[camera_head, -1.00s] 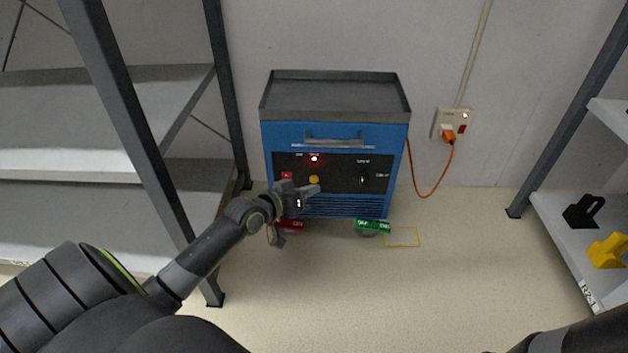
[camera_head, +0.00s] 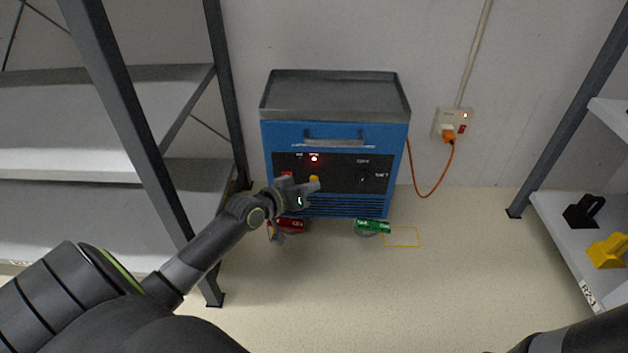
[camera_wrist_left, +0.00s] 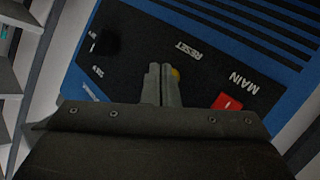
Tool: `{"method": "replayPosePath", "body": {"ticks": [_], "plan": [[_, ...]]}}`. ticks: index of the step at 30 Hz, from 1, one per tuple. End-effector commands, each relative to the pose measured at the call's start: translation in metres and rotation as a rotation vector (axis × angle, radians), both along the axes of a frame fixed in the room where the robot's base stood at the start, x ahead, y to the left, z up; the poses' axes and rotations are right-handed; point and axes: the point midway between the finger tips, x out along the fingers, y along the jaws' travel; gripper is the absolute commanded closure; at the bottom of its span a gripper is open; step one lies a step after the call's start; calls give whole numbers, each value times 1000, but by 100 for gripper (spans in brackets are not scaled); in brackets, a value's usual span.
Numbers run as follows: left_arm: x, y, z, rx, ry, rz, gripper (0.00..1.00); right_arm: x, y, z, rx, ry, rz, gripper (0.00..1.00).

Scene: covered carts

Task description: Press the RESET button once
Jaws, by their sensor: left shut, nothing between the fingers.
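The yellow RESET button (camera_head: 314,179) is on the black front panel (camera_head: 340,181) of the blue cart. In the left wrist view the button (camera_wrist_left: 175,74) shows as a small yellow patch beside the fingertips, mostly hidden by them, near the "RESET" label (camera_wrist_left: 187,49). My left gripper (camera_head: 317,185) is shut and empty, its tips just in front of the panel at the button's lower edge; it also shows in the left wrist view (camera_wrist_left: 162,70). I cannot tell whether the tips touch the button. My right gripper is out of view.
A red MAIN switch (camera_wrist_left: 226,102) sits near the button, and a dark knob (camera_head: 363,179) is farther right. A grey shelf rack (camera_head: 110,120) stands left, another shelf (camera_head: 570,240) right. An orange cable (camera_head: 430,192) runs to the wall socket.

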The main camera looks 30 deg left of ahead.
Motion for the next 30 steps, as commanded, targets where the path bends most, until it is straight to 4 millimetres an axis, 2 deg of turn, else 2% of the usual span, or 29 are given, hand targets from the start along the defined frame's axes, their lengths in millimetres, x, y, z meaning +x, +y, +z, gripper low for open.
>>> {"method": "replayPosePath", "body": {"ticks": [22, 30], "plan": [[5, 3, 0, 1, -1, 0, 100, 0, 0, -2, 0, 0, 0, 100], [-3, -1, 1, -2, 1, 0, 100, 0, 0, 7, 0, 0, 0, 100]]}}
